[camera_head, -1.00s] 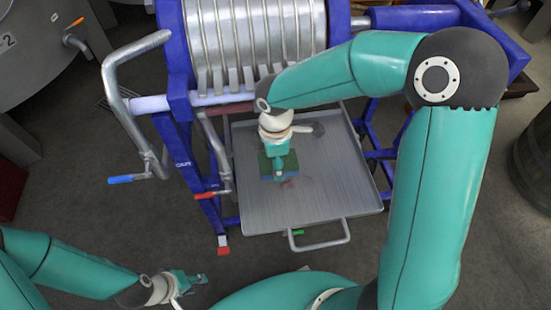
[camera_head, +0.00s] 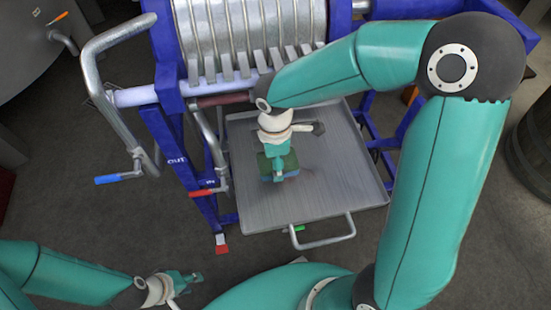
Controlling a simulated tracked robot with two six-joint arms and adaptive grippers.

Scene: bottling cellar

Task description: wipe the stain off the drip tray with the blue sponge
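The drip tray (camera_head: 340,190) is a flat grey metal pan with a low rim and a front handle, below the ribbed drum. My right gripper (camera_head: 279,165) points down over its left-middle part and is shut on the sponge (camera_head: 290,163), which shows a green upper side and blue lower edge. The sponge is at the tray's surface; contact underneath is hidden. No clear stain shows on the bare tray; the area under the sponge is hidden. My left gripper (camera_head: 192,281) is at the lower left, off the tray, looking open and empty.
A press with a ribbed metal drum (camera_head: 245,35) on a blue frame stands behind the tray. A bent metal crank with a blue grip (camera_head: 108,179) and a lever with a red grip (camera_head: 202,193) stick out left of the tray. A dark barrel stands at right.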

